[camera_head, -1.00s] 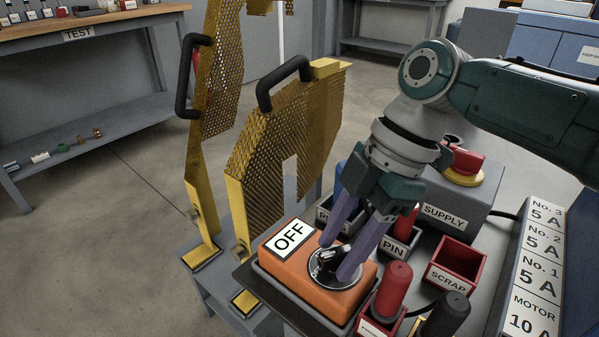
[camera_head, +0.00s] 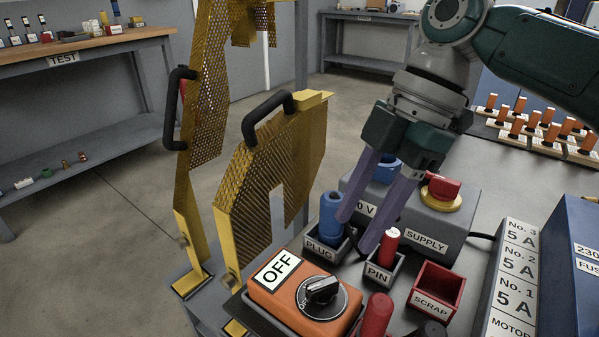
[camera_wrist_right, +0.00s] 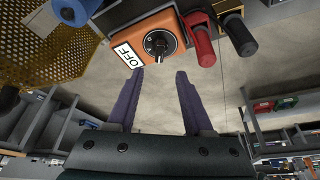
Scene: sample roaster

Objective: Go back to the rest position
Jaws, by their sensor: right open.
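My right gripper (camera_head: 364,232) is open and empty, with its two purple fingers pointing down above the bench. It is raised clear behind the orange switch box (camera_head: 318,317), between the blue plug and the red pin. The box carries a white OFF label (camera_head: 277,268) and a black rotary knob (camera_head: 322,290). In the right wrist view the open fingers (camera_wrist_right: 158,90) show with empty space between them, and the orange box (camera_wrist_right: 152,22) lies beyond them. My left gripper is not in view.
A blue plug (camera_head: 329,214) and a red pin (camera_head: 389,242) stand in labelled holders. A red SCRAP bin (camera_head: 437,287), the grey SUPPLY box (camera_head: 452,224) and a fuse panel (camera_head: 511,285) are to the right. Yellow perforated guards (camera_head: 262,185) stand at the left.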

